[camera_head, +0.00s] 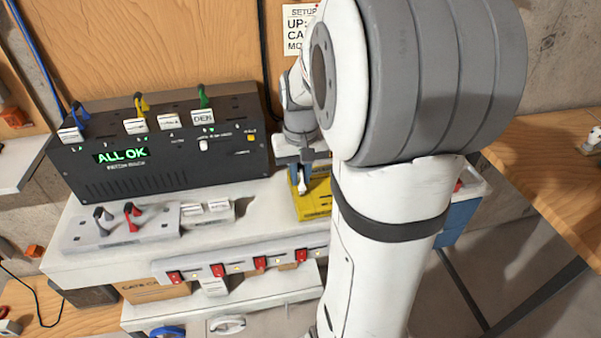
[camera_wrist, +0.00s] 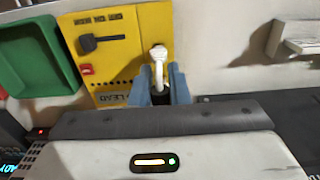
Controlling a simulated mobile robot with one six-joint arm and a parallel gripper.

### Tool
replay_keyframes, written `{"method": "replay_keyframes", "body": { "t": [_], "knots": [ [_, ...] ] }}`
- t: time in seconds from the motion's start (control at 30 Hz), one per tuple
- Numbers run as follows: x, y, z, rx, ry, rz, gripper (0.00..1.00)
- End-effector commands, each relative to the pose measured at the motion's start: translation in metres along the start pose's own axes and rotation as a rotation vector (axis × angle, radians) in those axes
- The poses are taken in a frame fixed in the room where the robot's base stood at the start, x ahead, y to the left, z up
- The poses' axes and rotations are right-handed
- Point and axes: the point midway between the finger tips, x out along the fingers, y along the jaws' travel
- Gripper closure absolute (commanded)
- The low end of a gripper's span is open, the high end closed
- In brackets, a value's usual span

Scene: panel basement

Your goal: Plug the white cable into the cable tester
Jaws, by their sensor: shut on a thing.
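The yellow cable tester (camera_head: 314,204) lies on the white bench, to the right of the black switch box. In the wrist view the tester (camera_wrist: 118,65) shows rows of small dark holes, a black part lying across its upper left and a small red part on its left edge. My gripper (camera_head: 301,186) is at the tester's near left part. In the wrist view my gripper's blue fingers (camera_wrist: 158,84) are shut on the white cable (camera_wrist: 158,54), whose white end shows over the tester's right part. I cannot tell whether the white end sits in a socket.
The black switch box (camera_head: 165,145) shows "ALL OK" and carries several coloured cables. A grey block (camera_head: 125,228) with a black and a red cable stands in front. A power strip (camera_head: 240,262) runs along the front edge. A green bin (camera_wrist: 38,58) is beside the tester.

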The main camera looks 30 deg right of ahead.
Motion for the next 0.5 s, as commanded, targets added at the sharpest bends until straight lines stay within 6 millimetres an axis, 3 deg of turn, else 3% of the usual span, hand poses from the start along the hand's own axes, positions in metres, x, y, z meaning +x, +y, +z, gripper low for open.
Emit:
{"method": "replay_keyframes", "body": {
  "t": [0.5],
  "knots": [
    [0.0046, 0.0001, 0.0, 0.0, 0.0, 0.0, 1.0]
  ]
}}
